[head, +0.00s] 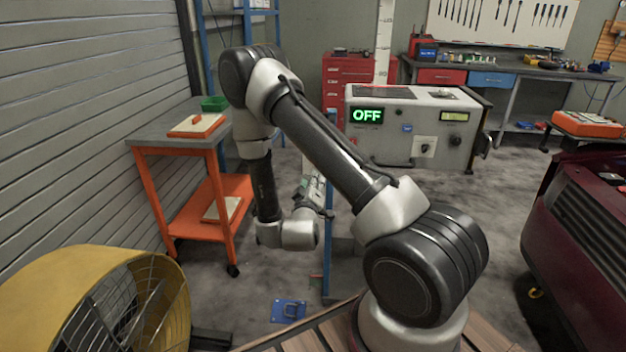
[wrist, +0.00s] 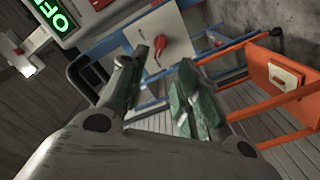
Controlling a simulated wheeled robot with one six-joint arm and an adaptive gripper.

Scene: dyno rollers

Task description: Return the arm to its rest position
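My arm is bent in the head view, rising from its base at the lower right, over an elbow at the upper left and down to the wrist. My gripper (head: 314,192) hangs low near a blue post, in front of the grey console. In the wrist view my gripper (wrist: 160,90) has its two green-padded fingers apart, with nothing seen between them.
The grey console (head: 395,112) shows a green OFF sign (head: 367,115). An orange cart (head: 176,145) stands left of my arm, a yellow fan (head: 150,270) at lower left, and a dark red car (head: 580,240) at right. Floor between console and car is clear.

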